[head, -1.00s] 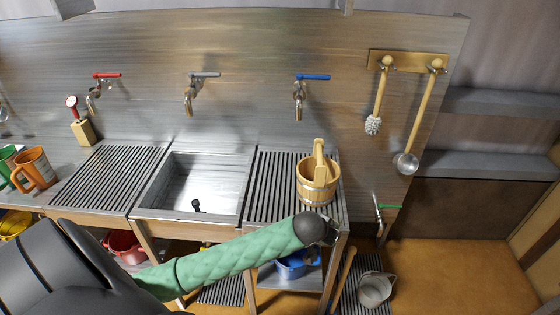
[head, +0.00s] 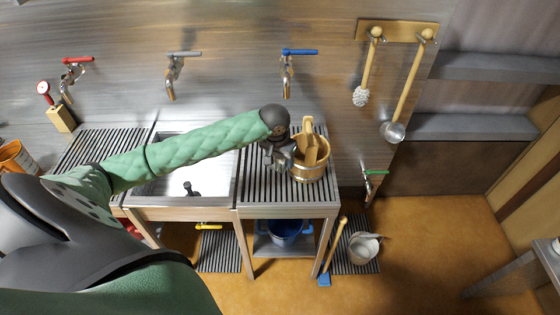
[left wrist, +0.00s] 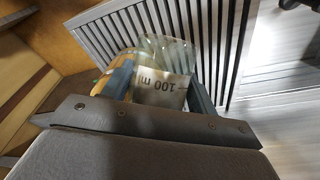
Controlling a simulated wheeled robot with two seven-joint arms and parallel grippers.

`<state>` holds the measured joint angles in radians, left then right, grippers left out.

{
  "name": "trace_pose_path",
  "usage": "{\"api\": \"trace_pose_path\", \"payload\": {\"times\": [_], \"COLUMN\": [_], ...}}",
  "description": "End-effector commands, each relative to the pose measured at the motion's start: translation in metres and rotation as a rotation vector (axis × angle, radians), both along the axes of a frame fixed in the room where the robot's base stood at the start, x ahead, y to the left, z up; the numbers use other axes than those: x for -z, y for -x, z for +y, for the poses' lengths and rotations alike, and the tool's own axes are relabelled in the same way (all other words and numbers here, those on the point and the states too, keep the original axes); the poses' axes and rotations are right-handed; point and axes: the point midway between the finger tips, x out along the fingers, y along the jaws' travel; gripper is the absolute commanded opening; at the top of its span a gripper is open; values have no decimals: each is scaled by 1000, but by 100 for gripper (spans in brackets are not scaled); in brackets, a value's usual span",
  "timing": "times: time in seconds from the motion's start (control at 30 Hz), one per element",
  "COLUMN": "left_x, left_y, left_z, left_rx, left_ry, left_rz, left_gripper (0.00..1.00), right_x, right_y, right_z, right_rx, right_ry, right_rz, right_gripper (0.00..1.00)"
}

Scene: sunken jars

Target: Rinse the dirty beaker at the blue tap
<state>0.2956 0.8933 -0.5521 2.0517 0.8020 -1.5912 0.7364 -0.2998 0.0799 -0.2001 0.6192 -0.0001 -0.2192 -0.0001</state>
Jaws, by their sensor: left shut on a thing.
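My left gripper (head: 281,160) is over the right slatted drainboard (head: 258,190), just left of the wooden bucket. In the left wrist view, my left gripper (left wrist: 161,92) is shut on a clear glass beaker (left wrist: 165,52) with an upside-down "100 m" label on a pale patch. The beaker is mostly hidden in the head view. How dirty it is I cannot tell. The blue tap (head: 288,75), with a blue lever on top, is on the metal back wall above and behind the gripper. No water shows at its spout. My right gripper is not in view.
The wooden bucket (head: 316,170) stands close right of my gripper. A sink (head: 207,187) is to the left, with a grey tap (head: 174,78) and a red tap (head: 71,80) beyond. A green tap (head: 375,173) is lower right.

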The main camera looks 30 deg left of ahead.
Motion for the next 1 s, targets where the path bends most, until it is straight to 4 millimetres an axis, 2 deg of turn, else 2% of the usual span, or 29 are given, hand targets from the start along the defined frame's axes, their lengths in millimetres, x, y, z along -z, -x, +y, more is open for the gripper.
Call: {"api": "trace_pose_path", "payload": {"times": [1.0], "left_x": [0], "left_y": [-92], "left_z": [56], "left_rx": [-2], "left_ry": [0], "left_rz": [-2], "left_gripper": [30], "right_x": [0], "right_y": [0], "right_z": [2], "right_rx": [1], "right_ry": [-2], "right_rz": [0], "right_gripper": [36]}}
